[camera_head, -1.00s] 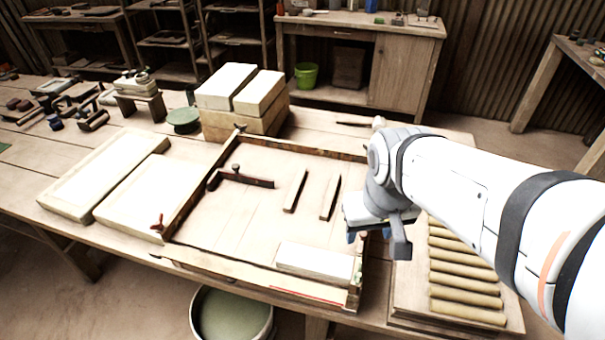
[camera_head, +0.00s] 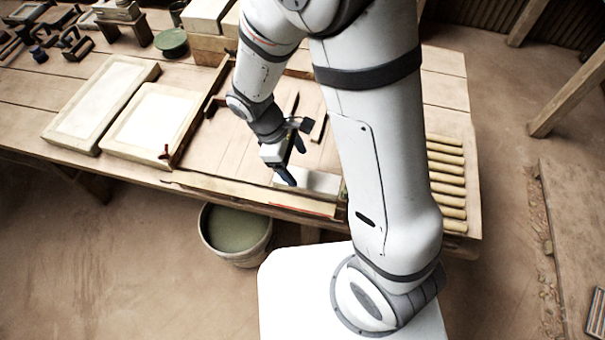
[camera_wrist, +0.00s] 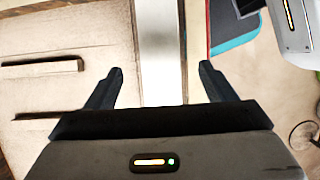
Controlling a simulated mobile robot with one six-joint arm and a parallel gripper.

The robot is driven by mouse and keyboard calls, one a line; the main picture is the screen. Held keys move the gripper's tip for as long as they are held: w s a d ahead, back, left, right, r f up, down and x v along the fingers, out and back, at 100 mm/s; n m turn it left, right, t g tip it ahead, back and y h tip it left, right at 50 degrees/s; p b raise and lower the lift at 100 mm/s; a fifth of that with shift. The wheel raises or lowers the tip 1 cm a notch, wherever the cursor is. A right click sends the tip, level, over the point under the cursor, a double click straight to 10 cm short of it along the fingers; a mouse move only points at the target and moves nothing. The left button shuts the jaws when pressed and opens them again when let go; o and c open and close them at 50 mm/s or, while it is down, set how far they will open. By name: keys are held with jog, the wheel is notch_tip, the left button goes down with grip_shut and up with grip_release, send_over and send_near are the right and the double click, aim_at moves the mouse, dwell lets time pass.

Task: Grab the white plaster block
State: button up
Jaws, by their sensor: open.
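The white plaster block (camera_head: 321,182) lies in the front right corner of the wooden frame on the bench, partly hidden by my gripper and arm in the head view. In the wrist view the block (camera_wrist: 157,45) is a long pale bar running away from me. My gripper (camera_head: 293,162) is over the left part of the block, pointing down. In the wrist view my gripper (camera_wrist: 161,70) is open, one finger on each side of the block with a gap on both sides. The near end of the block is hidden behind the gripper body. I cannot tell its height above the block.
The frame's front rail (camera_head: 235,192) runs close in front of the block. Two pale slabs in wooden trays (camera_head: 152,118) lie left of the frame. Several rollers (camera_head: 447,182) lie to the right. A bucket (camera_head: 236,232) stands on the floor below the bench edge.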

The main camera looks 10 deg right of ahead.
aim_at(307, 177)
jog(key=p+x, duration=0.1)
jog(key=x, duration=0.5)
jog(key=shift+w+d+f, duration=0.15)
jog(key=shift+f, duration=0.05)
jog(key=shift+c, duration=0.5)
jog(key=c, duration=1.3)
jog(key=shift+r, duration=0.1)
